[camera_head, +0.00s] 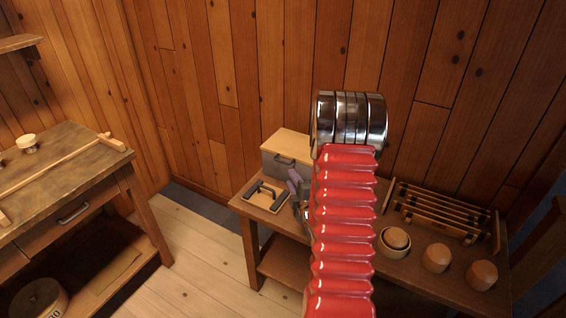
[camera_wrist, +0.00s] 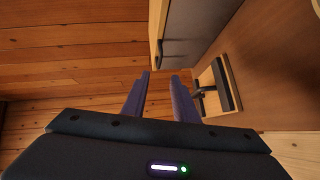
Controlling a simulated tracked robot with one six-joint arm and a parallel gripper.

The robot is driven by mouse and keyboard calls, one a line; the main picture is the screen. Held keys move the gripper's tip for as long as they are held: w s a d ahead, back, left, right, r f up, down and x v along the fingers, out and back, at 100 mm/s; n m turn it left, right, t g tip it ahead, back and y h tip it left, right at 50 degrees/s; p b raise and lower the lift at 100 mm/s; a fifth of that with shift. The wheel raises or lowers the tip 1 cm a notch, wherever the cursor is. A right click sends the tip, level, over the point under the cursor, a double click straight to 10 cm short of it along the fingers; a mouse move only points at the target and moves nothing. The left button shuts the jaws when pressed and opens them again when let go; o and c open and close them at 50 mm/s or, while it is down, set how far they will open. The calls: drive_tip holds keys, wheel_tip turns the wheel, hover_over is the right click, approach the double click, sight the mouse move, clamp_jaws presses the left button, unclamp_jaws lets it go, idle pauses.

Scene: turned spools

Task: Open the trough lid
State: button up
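The trough looks to be the grey box (camera_head: 283,164) at the back left of the bench. Its pale wooden lid (camera_head: 287,142) lies flat on top, shut. A dark handle (camera_head: 285,160) is on the box's front face. In the wrist view the box (camera_wrist: 199,28) is at the top, its pale wooden edge (camera_wrist: 156,25) beside the grey face. My gripper (camera_head: 294,182) is in front of the box, partly hidden by my red arm. In the wrist view my gripper (camera_wrist: 160,75) has its two purple fingers apart, with nothing between them.
A wooden board with a dark handle (camera_head: 264,190) lies on the bench (camera_head: 251,209) in front of the box. To the right are a slatted rack (camera_head: 440,212), a wooden bowl (camera_head: 394,240) and two round wooden pieces (camera_head: 436,257). Another workbench (camera_head: 60,180) stands left, with open floor between.

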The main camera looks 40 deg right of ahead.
sight(282, 162)
drive_tip(key=x, duration=1.4)
drive_tip(key=shift+r, duration=0.1)
drive_tip(key=shift+c, duration=0.5)
clamp_jaws()
drive_tip(key=shift+a, duration=0.1)
drive_tip(key=shift+s, duration=0.1)
